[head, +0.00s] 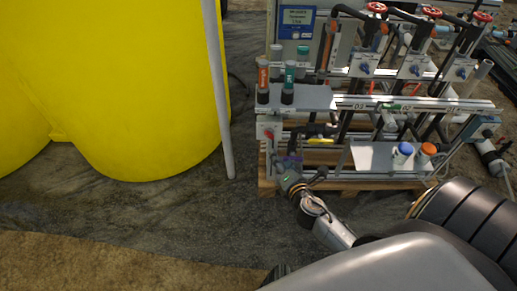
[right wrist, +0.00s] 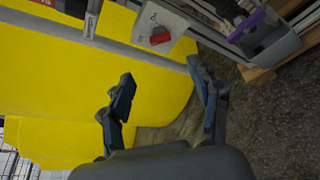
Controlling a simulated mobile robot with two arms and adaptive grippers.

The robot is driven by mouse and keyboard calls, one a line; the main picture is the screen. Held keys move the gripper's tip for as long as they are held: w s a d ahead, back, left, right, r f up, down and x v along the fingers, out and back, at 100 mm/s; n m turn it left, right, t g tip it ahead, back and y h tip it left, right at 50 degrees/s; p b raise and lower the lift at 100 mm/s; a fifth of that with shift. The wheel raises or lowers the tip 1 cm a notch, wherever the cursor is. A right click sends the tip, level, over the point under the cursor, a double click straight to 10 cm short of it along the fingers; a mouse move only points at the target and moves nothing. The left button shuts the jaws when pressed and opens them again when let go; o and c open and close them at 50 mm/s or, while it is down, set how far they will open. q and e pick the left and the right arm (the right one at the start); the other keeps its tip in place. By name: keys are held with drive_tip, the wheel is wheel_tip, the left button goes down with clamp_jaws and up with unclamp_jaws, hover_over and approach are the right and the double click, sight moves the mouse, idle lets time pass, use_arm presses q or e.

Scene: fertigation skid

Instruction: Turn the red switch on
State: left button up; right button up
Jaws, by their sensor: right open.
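The red switch (head: 268,133) is a small red handle on a light grey box at the left front corner of the skid. In the right wrist view the red switch (right wrist: 160,38) lies on its pale grey plate, beyond the fingertips and near the top middle. My right gripper (right wrist: 161,72) is open, its two dark fingers spread with nothing between them. In the head view my right gripper (head: 283,168) is small, just below the switch and apart from it. My left gripper is not in view.
A purple handle (right wrist: 247,25) is beside the right finger, on a grey part of the skid. A large yellow tank (head: 140,90) and a grey pole (head: 218,90) stand left. A wooden pallet (head: 350,184) lies under the skid. Floor left of the gripper is clear.

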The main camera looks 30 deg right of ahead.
drive_tip(key=b, duration=0.1)
approach(269, 137)
drive_tip(key=w+f, duration=0.1)
drive_tip(key=w, duration=0.2)
drive_tip(key=x, duration=0.2)
drive_tip(key=d+b+x, duration=0.1)
drive_tip(key=x, duration=0.2)
drive_tip(key=shift+w, duration=0.2)
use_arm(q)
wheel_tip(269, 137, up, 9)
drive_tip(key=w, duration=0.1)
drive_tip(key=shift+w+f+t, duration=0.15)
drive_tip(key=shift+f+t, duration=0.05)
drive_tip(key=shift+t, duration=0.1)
use_arm(e)
drive_tip(key=shift+w, duration=0.15)
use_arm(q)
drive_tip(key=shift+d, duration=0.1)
use_arm(e)
drive_tip(key=shift+f, duration=0.1)
drive_tip(key=c, duration=1.2)
